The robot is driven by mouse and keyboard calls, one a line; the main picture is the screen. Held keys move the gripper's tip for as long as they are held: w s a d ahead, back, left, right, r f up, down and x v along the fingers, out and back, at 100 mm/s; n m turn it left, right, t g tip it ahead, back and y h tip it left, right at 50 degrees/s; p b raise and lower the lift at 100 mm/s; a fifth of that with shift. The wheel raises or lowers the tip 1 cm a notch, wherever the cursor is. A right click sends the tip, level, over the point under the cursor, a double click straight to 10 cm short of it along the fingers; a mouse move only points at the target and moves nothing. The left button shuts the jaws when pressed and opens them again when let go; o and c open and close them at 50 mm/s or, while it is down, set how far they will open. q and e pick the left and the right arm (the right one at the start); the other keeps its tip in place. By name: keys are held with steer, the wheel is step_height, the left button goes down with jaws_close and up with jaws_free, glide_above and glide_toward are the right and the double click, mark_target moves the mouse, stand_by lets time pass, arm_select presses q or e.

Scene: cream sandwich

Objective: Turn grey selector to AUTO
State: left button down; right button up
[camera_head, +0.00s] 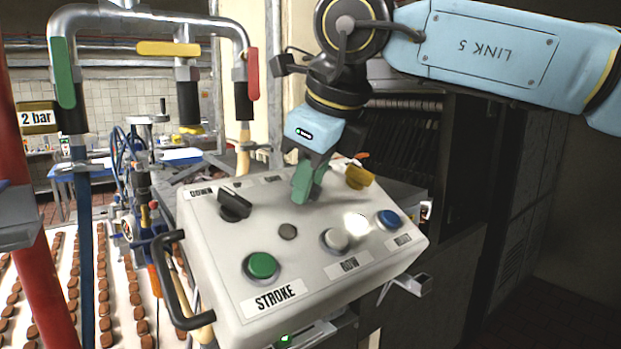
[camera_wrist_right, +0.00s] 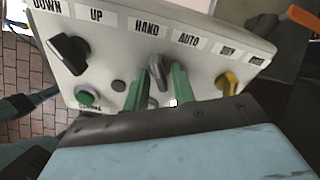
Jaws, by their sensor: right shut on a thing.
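The control box (camera_head: 215,270) has a sloping white panel. Its grey selector (camera_wrist_right: 157,72) sits below the HAND label (camera_wrist_right: 147,26) and the AUTO label (camera_wrist_right: 187,39) in the right wrist view. Its upper end leans toward the HAND side. My right gripper (camera_head: 305,188) reaches down to the panel from above. Its green fingers, also in the right wrist view (camera_wrist_right: 157,88), stand on either side of the grey selector and are shut on it. In the head view the fingers hide the selector. My left gripper is not in view.
The panel also bears a black selector (camera_head: 235,205), a yellow selector (camera_head: 359,177), a green button (camera_head: 262,265), a white button (camera_head: 336,240) and a blue button (camera_head: 389,219). A black handle (camera_head: 168,290) projects at the box's left. Pipes with coloured levers (camera_head: 64,72) stand farther left.

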steer(key=m+b, duration=0.2)
steer(key=shift+f+m, duration=0.15)
steer(key=shift+m, duration=0.15)
steer(key=m+b, duration=0.2)
steer(key=shift+m, duration=0.3)
steer(key=m+b, duration=0.2)
steer(key=m, duration=0.1)
steer(key=shift+m+y+b, duration=0.3)
steer(key=shift+m+b, duration=0.6)
steer(key=shift+m, duration=0.7)
steer(key=shift+r, duration=0.2)
steer(key=o, duration=0.6)
steer(key=shift+o, duration=0.2)
steer(key=v, duration=1.3)
steer(key=shift+r+p, duration=0.2)
steer(key=shift+p, duration=0.25)
